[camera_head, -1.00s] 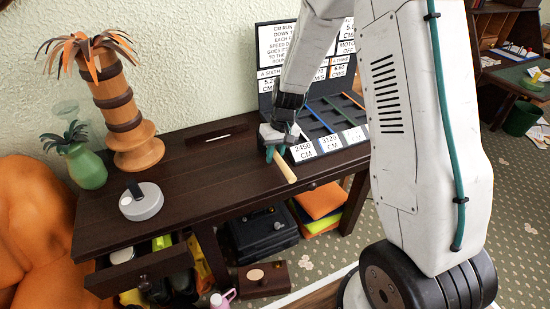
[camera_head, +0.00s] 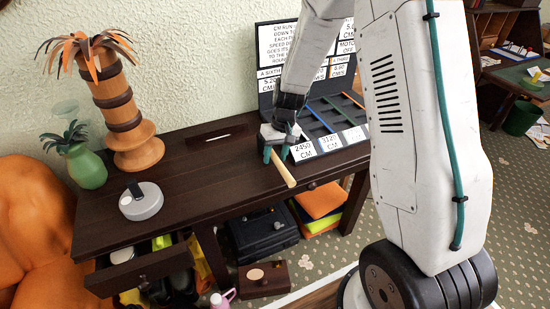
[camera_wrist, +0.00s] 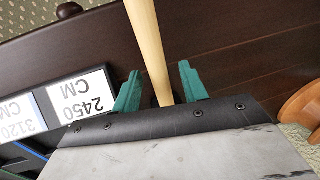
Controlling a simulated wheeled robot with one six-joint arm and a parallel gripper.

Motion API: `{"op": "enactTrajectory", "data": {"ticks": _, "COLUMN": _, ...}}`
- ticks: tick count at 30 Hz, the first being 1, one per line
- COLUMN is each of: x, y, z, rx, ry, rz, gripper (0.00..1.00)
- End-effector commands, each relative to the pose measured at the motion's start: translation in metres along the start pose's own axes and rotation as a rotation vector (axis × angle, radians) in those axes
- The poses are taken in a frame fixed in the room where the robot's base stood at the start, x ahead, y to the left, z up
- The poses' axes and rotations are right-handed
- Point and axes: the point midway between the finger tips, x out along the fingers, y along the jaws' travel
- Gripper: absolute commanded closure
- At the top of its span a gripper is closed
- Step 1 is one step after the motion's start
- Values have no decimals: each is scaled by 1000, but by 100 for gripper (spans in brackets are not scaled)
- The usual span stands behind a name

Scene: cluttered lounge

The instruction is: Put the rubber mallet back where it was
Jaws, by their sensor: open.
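The rubber mallet shows only its pale wooden handle (camera_head: 281,168), which points to the table's front edge; its head is hidden by my gripper. In the wrist view the handle (camera_wrist: 149,45) runs between the two green fingers with gaps on both sides. My gripper (camera_head: 277,153) is open around the handle, low over the dark wooden table (camera_head: 225,180), just left of the display case. It also shows in the wrist view (camera_wrist: 158,83). The handle seems to lie on or just above the tabletop.
The display case (camera_head: 328,142) with number cards stands close right of my gripper. A grey round device (camera_head: 142,206), a green vase (camera_head: 86,168) and a wooden palm ornament (camera_head: 122,110) stand at the left. A drawer (camera_head: 140,270) hangs open below. The middle tabletop is clear.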

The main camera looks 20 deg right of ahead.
Motion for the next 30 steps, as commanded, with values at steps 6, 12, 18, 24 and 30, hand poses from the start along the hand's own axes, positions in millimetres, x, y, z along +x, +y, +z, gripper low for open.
{"op": "enactTrajectory", "data": {"ticks": 6, "x": -48, "y": 0, "z": -1, "rx": -1, "ry": 5, "rz": 1, "gripper": 57}}
{"op": "enactTrajectory", "data": {"ticks": 12, "x": -86, "y": 0, "z": -1, "rx": 0, "ry": 5, "rz": 1, "gripper": 57}}
{"op": "enactTrajectory", "data": {"ticks": 18, "x": -106, "y": -1, "z": 1, "rx": -1, "ry": 3, "rz": 1, "gripper": 57}}
{"op": "enactTrajectory", "data": {"ticks": 24, "x": -149, "y": -17, "z": 29, "rx": -14, "ry": 18, "rz": 17, "gripper": 57}}
{"op": "enactTrajectory", "data": {"ticks": 30, "x": -211, "y": -44, "z": 101, "rx": -29, "ry": 41, "rz": 57, "gripper": 57}}
